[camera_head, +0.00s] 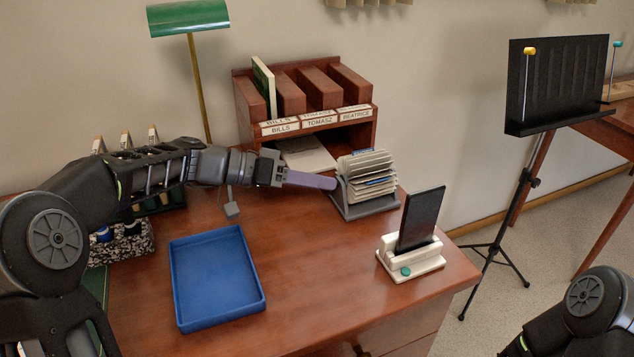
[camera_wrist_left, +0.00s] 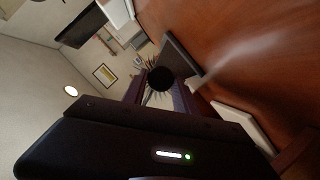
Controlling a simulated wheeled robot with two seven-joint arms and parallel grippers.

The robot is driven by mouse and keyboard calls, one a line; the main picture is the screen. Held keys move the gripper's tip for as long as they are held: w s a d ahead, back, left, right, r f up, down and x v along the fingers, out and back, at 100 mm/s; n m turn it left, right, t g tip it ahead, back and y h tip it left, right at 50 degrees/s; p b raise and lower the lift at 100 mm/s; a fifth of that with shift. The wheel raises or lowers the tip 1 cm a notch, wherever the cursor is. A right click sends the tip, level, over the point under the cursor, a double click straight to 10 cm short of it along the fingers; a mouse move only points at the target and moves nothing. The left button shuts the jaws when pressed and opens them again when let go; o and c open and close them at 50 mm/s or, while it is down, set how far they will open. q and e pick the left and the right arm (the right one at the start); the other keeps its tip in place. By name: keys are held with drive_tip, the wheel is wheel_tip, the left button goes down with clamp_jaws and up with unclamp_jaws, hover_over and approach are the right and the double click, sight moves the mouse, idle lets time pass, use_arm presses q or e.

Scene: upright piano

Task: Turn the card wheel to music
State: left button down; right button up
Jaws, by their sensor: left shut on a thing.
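The card wheel (camera_head: 368,172) stands on the desk, a fan of pale cards with a few blue ones in a grey stand. My left gripper (camera_head: 331,184) reaches it from the left, its purple-grey fingers at the wheel's left side. In the left wrist view, a round black knob (camera_wrist_left: 160,78) lies between the fingers, with card edges fanned out behind it. The gripper is shut on this knob. The fingers hide the knob in the head view. The card lettering is too small to read. My right gripper is out of view.
A wooden letter rack (camera_head: 305,103) stands behind the wheel. A dark tablet on a white stand (camera_head: 411,262) is at its front right. A blue tray (camera_head: 215,278) lies front left, and a green lamp (camera_head: 188,18) rises at the back. A music stand (camera_head: 530,85) stands right of the desk.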

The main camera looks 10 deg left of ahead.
use_arm(q)
drive_tip(key=c, duration=1)
unclamp_jaws()
drive_tip(key=shift+p+v, duration=0.4)
drive_tip(key=shift+v, duration=3.5)
